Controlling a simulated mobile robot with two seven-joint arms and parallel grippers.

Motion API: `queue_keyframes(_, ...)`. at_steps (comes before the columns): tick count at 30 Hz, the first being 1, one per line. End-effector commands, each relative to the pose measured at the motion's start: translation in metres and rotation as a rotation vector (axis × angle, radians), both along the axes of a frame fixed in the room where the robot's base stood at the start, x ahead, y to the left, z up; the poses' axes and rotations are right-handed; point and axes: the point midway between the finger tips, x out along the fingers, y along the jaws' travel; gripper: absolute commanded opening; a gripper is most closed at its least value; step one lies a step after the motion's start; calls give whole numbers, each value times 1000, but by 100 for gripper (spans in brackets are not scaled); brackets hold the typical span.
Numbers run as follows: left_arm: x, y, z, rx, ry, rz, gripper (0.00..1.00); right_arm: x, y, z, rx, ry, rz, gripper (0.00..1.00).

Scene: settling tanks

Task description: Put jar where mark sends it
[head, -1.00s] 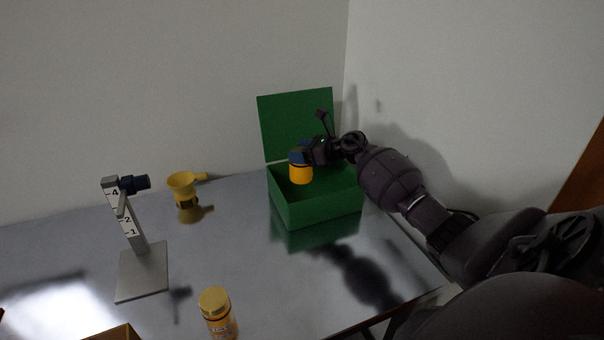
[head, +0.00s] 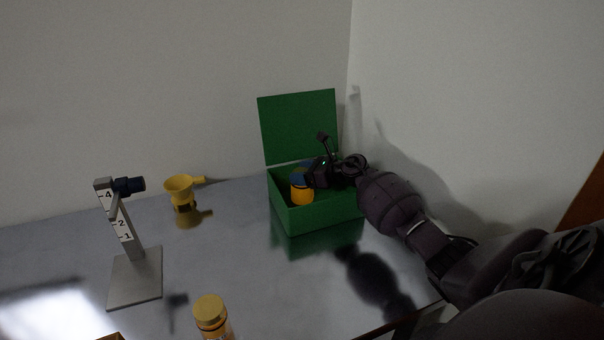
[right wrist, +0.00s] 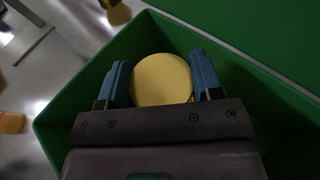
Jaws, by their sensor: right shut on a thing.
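A jar with an orange body (head: 302,192) is inside the open green box (head: 318,215), near its left side. In the right wrist view its round yellow lid (right wrist: 162,80) sits between the two blue fingers. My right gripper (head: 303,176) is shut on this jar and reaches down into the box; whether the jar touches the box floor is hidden. A second jar with a yellow lid (head: 211,312) stands at the table's front. No mark can be read on the held jar. My left gripper is not in view.
A grey stand (head: 126,232) with a numbered post and dark clamp is at the left. A yellow funnel-like piece (head: 181,188) is at the back. The box's raised lid (head: 298,125) stands behind it. The middle of the table (head: 225,250) is clear.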

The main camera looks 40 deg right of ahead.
Motion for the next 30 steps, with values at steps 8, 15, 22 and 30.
queue_keyframes(8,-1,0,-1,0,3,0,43,0,0,-2,0,1,0,85)
queue_keyframes(15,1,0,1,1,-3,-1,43,0,0,-2,0,1,0,85)
queue_keyframes(22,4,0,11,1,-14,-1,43,-13,-7,7,-2,1,-1,85)
queue_keyframes(30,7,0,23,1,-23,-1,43,-48,-25,19,-1,2,0,85)
